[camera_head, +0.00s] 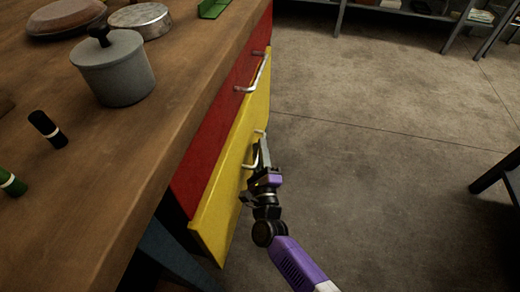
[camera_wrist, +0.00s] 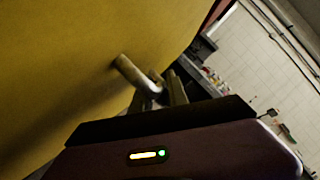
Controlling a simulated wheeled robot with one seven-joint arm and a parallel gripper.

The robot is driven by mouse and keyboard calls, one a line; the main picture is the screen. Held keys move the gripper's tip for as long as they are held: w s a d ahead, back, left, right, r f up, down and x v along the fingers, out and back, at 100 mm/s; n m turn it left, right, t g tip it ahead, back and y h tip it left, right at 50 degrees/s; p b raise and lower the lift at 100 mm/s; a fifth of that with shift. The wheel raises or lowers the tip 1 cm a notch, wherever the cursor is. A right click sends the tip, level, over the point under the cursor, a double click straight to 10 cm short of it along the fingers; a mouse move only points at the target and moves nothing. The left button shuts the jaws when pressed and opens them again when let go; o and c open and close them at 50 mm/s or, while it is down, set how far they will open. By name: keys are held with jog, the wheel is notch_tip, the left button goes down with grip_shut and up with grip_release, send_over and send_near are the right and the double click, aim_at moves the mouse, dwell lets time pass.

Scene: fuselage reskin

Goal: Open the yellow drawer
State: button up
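The yellow drawer (camera_head: 233,177) is the lower front on the side of the wooden-topped cabinet, below a red drawer front (camera_head: 208,160). The yellow front also fills the left of the wrist view (camera_wrist: 70,70). Its metal bar handle (camera_head: 257,138) sticks out from the front and shows in the wrist view (camera_wrist: 131,70). My gripper (camera_head: 262,158) is at this handle. In the wrist view its fingers (camera_wrist: 160,92) lie on either side of the bar's near end. I cannot tell whether they are pressed onto it. How far out the drawer stands is unclear.
The worktop (camera_head: 150,130) holds a grey lidded pot (camera_head: 115,75), a round tin (camera_head: 142,20), a brown dish (camera_head: 65,17) and small dark cylinders. A second handle (camera_head: 257,75) is higher up. Open concrete floor (camera_head: 370,150) lies right of the cabinet. A dark table leg (camera_head: 490,180) stands at far right.

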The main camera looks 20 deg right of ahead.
grip_shut()
dwell(1.4)
